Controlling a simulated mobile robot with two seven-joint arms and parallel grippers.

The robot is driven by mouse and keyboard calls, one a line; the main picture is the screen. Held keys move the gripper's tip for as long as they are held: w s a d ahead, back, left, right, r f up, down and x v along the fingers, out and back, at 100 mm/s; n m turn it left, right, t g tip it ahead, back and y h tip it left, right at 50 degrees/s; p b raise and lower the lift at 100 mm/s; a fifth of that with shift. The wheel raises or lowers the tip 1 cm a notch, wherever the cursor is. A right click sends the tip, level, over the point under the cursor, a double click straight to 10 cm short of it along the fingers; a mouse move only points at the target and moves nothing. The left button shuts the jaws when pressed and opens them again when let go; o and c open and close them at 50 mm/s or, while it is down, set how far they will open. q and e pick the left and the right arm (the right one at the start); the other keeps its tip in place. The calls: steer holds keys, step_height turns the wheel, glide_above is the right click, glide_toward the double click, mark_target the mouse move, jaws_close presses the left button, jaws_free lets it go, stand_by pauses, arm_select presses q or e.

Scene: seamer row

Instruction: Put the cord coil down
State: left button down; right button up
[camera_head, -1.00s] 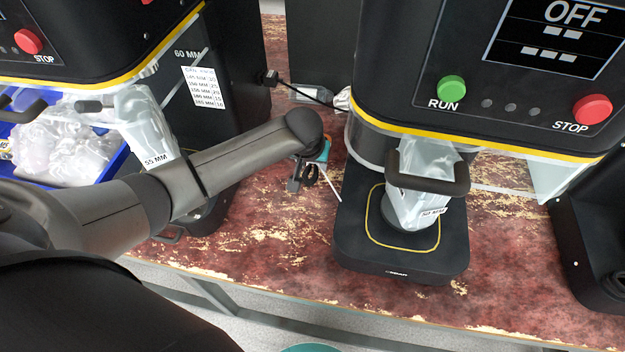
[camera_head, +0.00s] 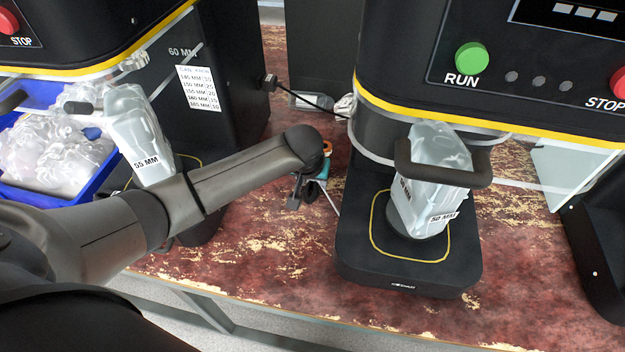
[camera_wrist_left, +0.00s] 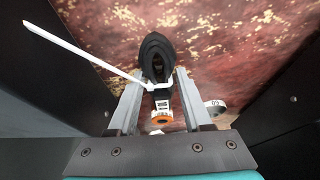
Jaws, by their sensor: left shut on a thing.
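The cord coil (camera_wrist_left: 156,52) is a black looped bundle in the left wrist view, with a long white tie strip and an orange-ended plug. My left gripper (camera_wrist_left: 158,80) is shut on it, one finger on each side. In the head view my left gripper (camera_head: 309,188) is small and partly hidden by my own arm, between two machines over the worn red bench top (camera_head: 275,235). The coil hangs over or on the bench; I cannot tell whether it touches. My right gripper is not in view.
A seamer with a black base (camera_head: 410,270) and a bagged piece stands to the right, close to my gripper. Another machine (camera_head: 215,90) and a blue bin (camera_head: 50,195) of clear bags are to the left. Bare bench lies in front of my gripper.

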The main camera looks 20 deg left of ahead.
arm_select(q)
steer(key=shift+c, duration=1.7)
jaws_free()
steer(key=shift+f, duration=0.1)
